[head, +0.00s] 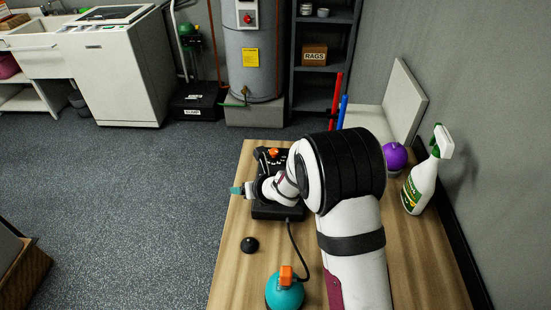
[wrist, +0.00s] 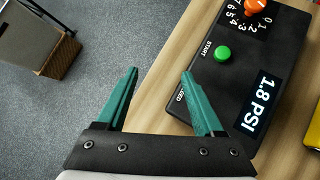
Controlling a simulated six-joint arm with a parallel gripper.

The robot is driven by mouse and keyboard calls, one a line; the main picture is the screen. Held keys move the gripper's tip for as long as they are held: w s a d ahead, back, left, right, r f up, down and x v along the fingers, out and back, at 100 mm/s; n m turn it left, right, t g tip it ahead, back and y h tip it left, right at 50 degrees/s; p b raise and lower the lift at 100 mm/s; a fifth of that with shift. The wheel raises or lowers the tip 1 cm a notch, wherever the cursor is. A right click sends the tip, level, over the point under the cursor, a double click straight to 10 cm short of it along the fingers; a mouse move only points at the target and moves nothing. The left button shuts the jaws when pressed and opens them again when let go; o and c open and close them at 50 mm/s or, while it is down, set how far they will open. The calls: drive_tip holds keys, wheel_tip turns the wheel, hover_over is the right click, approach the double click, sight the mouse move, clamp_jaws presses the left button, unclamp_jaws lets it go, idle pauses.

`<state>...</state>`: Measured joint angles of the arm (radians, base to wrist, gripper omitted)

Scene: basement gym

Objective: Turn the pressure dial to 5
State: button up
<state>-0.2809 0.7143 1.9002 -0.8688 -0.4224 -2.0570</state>
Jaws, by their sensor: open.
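The pressure dial is an orange knob (wrist: 256,6) on a black pump box (wrist: 262,60), cut off by the top edge in the wrist view. White numbers ring it, and its exact pointing is not clear. The box display (wrist: 265,103) reads 1.8 PSI, and a green START button (wrist: 222,54) sits nearer. In the head view the orange dial (head: 273,153) is at the box's far end, and my arm hides part of the box (head: 268,211). My gripper (wrist: 160,74) is open and empty, left of the box near the table's edge, apart from the dial. Its teal fingers also show in the head view (head: 237,190).
A teal ball (head: 285,292) with an orange top lies at the table's front, with a black hose (head: 302,258) near it. A black round piece (head: 249,245) lies nearby. A purple ball (head: 396,156) and a spray bottle (head: 421,182) stand on the right, by the wall.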

sight(274, 152)
drive_tip(key=d+m+h, duration=0.1)
drive_tip(key=d+h, duration=0.1)
drive_tip(key=w+d+f+m+t+h, duration=0.1)
drive_tip(key=d+h, duration=0.1)
drive_tip(key=w+d+h, duration=0.1)
drive_tip(key=d+h, duration=0.1)
drive_tip(key=h, duration=0.1)
drive_tip(key=shift+d+f+m, duration=0.2)
drive_tip(key=shift+f+m, duration=0.05)
drive_tip(key=shift+m, duration=0.15)
drive_tip(key=a+r+m+t, duration=0.1)
drive_tip(key=r+t, duration=0.1)
drive_tip(key=t, duration=0.1)
drive_tip(key=a+r+m+t, duration=0.1)
drive_tip(key=r+t, duration=0.1)
drive_tip(key=shift+w+a+m+h, duration=0.3)
drive_tip(key=shift+w+a+h, duration=0.05)
drive_tip(key=shift+h, duration=0.05)
drive_tip(key=shift+w+a+t, duration=0.15)
drive_tip(key=shift+w+t, duration=0.1)
drive_tip(key=shift+t, duration=0.05)
drive_tip(key=x, duration=1.5)
drive_tip(key=shift+w, duration=0.15)
clamp_jaws()
